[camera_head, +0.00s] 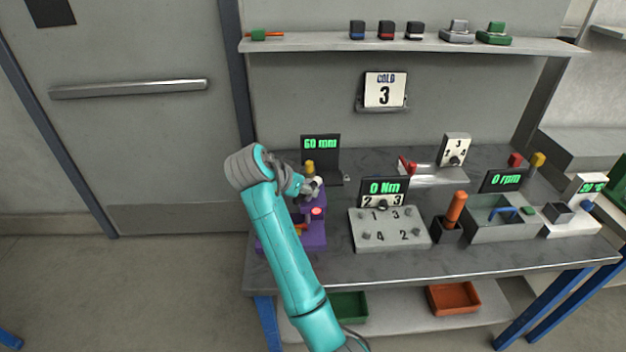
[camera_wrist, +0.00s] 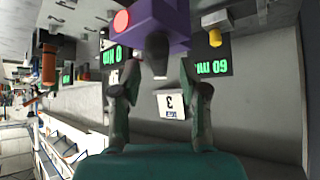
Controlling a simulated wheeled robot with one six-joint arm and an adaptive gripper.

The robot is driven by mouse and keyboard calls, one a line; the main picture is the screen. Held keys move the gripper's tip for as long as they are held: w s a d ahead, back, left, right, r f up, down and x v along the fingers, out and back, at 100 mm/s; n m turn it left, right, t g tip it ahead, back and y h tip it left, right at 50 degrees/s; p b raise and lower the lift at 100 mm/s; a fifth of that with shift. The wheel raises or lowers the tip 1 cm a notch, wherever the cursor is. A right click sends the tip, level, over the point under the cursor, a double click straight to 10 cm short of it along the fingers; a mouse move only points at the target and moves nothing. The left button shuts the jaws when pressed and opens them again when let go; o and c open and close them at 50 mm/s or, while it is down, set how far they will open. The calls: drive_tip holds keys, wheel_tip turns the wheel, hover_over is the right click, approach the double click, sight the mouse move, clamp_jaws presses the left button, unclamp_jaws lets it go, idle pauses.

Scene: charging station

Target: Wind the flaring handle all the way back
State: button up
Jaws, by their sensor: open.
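A purple device (camera_head: 312,238) stands at the left end of the bench, with a pink-red round part (camera_head: 317,212) on it. The wrist view, which is upside down, shows the purple body (camera_wrist: 160,22) and the red round part (camera_wrist: 122,20). A dark grey piece (camera_wrist: 157,50) projects from the purple body between my gripper's fingers; I cannot tell whether this is the flaring handle. My gripper (camera_wrist: 157,80) is open, one finger to each side. In the head view my gripper (camera_head: 303,186) is at the device's top, and my arm covers part of it.
A display (camera_head: 321,144) reading "60 mm" stands behind the device, near a yellow knob (camera_head: 310,167). To the right are a numbered grey block (camera_head: 388,240), an orange-handled tool (camera_head: 456,209) and a grey basin (camera_head: 500,230). A shelf (camera_head: 400,41) runs above.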

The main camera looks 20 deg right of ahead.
drive_tip(key=shift+w+d+f, duration=0.15)
drive_tip(key=shift+d+f, duration=0.05)
drive_tip(key=shift+d, duration=0.05)
clamp_jaws()
drive_tip(key=shift+d, duration=0.1)
drive_tip(key=n+t+y, duration=0.1)
drive_tip(key=n, duration=0.2)
drive_tip(key=shift+d+t+y, duration=0.1)
drive_tip(key=shift+t+y, duration=0.2)
drive_tip(key=shift+t, duration=0.1)
drive_tip(key=shift+n+t+y, duration=0.3)
drive_tip(key=shift+n+y, duration=0.1)
drive_tip(key=shift+n, duration=0.3)
